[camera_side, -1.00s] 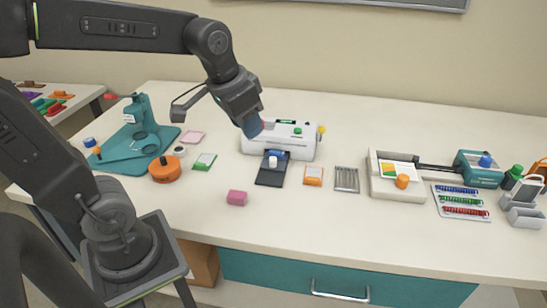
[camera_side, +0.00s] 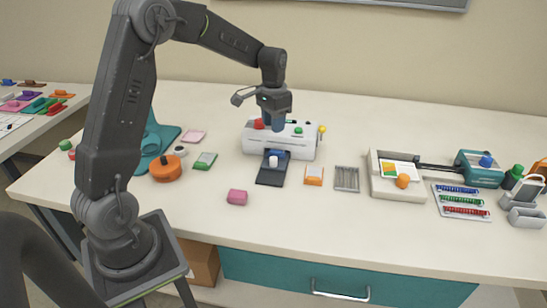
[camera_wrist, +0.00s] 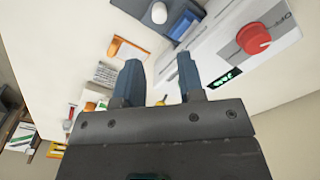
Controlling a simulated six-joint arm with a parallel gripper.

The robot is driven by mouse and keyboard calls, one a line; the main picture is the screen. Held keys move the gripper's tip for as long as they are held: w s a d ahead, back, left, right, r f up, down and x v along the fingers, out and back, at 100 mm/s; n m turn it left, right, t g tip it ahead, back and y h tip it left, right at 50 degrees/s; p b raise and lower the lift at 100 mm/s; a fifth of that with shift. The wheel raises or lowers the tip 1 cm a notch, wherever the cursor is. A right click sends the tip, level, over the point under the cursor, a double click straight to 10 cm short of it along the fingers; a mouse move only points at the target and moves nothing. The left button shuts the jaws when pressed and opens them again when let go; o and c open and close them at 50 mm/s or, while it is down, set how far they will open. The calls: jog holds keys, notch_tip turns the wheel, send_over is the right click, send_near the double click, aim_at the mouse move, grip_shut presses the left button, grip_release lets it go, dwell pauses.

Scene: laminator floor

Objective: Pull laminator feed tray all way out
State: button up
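The laminator (camera_side: 300,146) is a white box at the back middle of the table, with a red knob (camera_side: 259,124) and a green button (camera_side: 298,130) on top. Its feed tray (camera_side: 271,178) is a dark flat plate sticking out of the front, with a white knob (camera_side: 273,161) on it. My gripper (camera_side: 272,122) hangs over the laminator's top, behind the tray. In the wrist view the two blue fingers (camera_wrist: 159,85) are apart with nothing held between them. The red knob (camera_wrist: 254,39) and the white knob (camera_wrist: 159,13) show beyond the fingers there.
An orange pad (camera_side: 314,175) and a grey slotted plate (camera_side: 346,178) lie right of the tray. A green-and-white card (camera_side: 205,160) lies left, and a pink block (camera_side: 237,197) lies in front. The table front is mostly clear.

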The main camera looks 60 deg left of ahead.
aim_at(274, 157)
notch_tip(274, 157, down, 12)
jog(key=shift+f, duration=0.15)
jog(key=shift+c, duration=0.3)
grip_shut()
